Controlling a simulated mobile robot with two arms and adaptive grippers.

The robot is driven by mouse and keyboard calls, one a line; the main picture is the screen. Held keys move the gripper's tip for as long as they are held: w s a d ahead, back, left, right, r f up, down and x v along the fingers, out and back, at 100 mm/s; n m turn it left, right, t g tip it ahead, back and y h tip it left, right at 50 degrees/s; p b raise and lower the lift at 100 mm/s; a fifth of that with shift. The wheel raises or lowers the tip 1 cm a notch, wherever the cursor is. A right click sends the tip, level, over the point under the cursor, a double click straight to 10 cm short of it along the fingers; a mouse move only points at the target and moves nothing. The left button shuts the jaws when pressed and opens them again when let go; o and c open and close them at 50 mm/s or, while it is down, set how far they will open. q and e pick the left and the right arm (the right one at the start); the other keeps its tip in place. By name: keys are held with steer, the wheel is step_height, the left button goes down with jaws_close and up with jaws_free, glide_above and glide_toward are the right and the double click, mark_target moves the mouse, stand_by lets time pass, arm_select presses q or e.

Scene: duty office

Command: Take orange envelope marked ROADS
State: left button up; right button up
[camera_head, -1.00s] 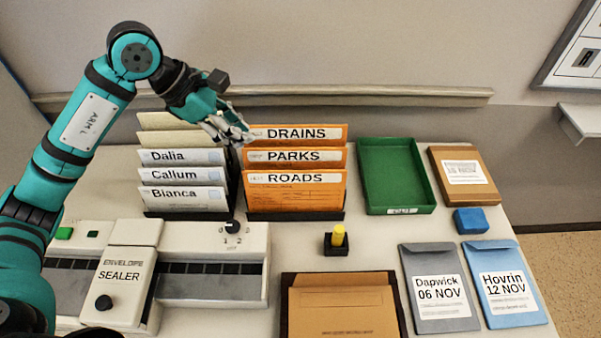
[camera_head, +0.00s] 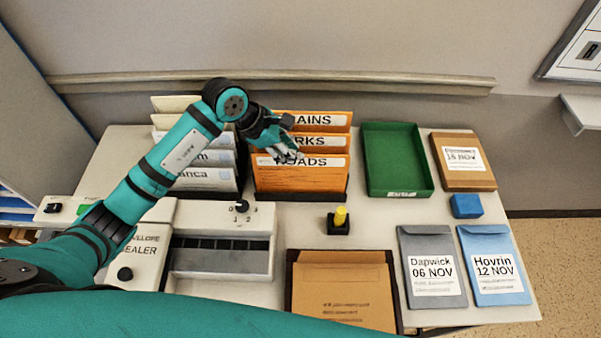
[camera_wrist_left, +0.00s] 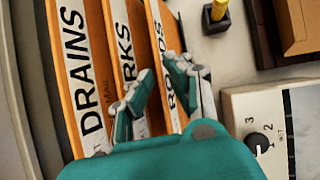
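The orange ROADS envelope (camera_head: 300,180) stands upright at the front of a dark rack, its label partly covered by my left gripper. It also shows in the left wrist view (camera_wrist_left: 178,35). Behind it stand the orange PARKS envelope (camera_head: 335,142) and DRAINS envelope (camera_head: 335,121). My left gripper (camera_head: 287,152) is at the left part of the ROADS top edge. In the left wrist view its fingers (camera_wrist_left: 160,75) are apart, with the ROADS envelope's edge region between them; contact cannot be told. My right gripper is not in view.
White name envelopes (camera_head: 215,178) stand in a rack to the left. A green tray (camera_head: 398,193) is right of the orange envelopes. A yellow-topped stamp (camera_head: 340,218), a brown folder (camera_head: 345,290) and the envelope sealer (camera_head: 225,222) lie in front.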

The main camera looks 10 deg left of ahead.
arm_select(q)
steer(key=shift+x, duration=1.3)
steer(key=shift+r, duration=0.1)
jaws_close()
